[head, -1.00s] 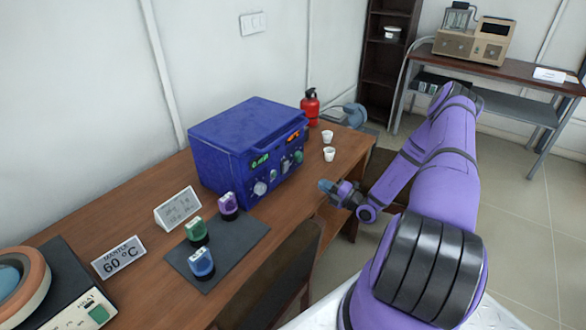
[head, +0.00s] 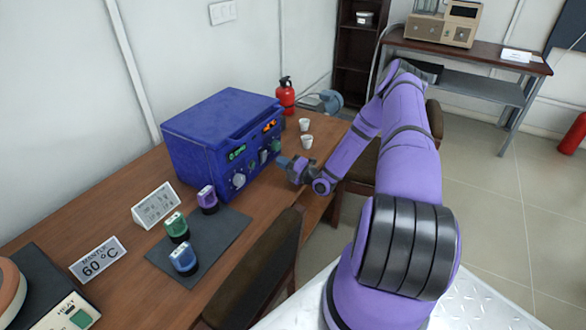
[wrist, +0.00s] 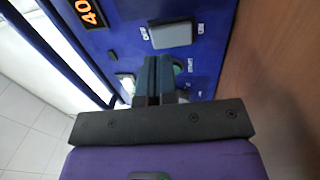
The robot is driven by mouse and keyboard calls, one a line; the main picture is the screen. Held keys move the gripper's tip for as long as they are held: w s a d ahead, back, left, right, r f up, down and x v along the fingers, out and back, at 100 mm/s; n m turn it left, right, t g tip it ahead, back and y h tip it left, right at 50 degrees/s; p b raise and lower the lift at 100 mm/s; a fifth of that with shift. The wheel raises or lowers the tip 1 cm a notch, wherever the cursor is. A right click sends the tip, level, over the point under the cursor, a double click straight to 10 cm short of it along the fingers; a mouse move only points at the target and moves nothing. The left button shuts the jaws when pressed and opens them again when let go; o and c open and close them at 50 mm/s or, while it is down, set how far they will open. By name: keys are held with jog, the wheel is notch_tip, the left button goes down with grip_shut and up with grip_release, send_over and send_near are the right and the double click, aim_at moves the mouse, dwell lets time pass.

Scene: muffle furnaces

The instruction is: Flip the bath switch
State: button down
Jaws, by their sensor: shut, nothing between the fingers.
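A blue box-shaped unit (head: 215,120), which looks like the bath, stands on the wooden table with its lit panel facing my arm. In the wrist view its blue panel (wrist: 215,15) fills the middle, with an orange display (wrist: 90,13) and a grey rectangular switch (wrist: 171,34) between small white labels. My gripper (head: 282,161) is shut and empty in front of the right part of the panel. In the wrist view my gripper's fingertips (wrist: 160,60) point at the panel just below the switch. They partly hide green parts there. I cannot tell whether they touch the panel.
Two white cups (head: 306,133) and a red extinguisher (head: 285,96) stand beyond my gripper. Several coloured pieces sit on a dark mat (head: 222,237), near a "MANTLE 60 °C" sign (head: 97,258). A chair (head: 262,270) stands at the table's front edge.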

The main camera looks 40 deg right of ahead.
aim_at(266, 153)
jog(key=shift+x, duration=2.45)
jog(key=shift+w+a+r+g, duration=0.1)
jog(key=shift+w+r+g, duration=0.1)
jog(key=shift+g, duration=0.1)
jog(key=shift+s, duration=0.3)
jog(key=r+v, duration=0.3)
jog(key=v, duration=1)
jog(key=shift+s, duration=0.25)
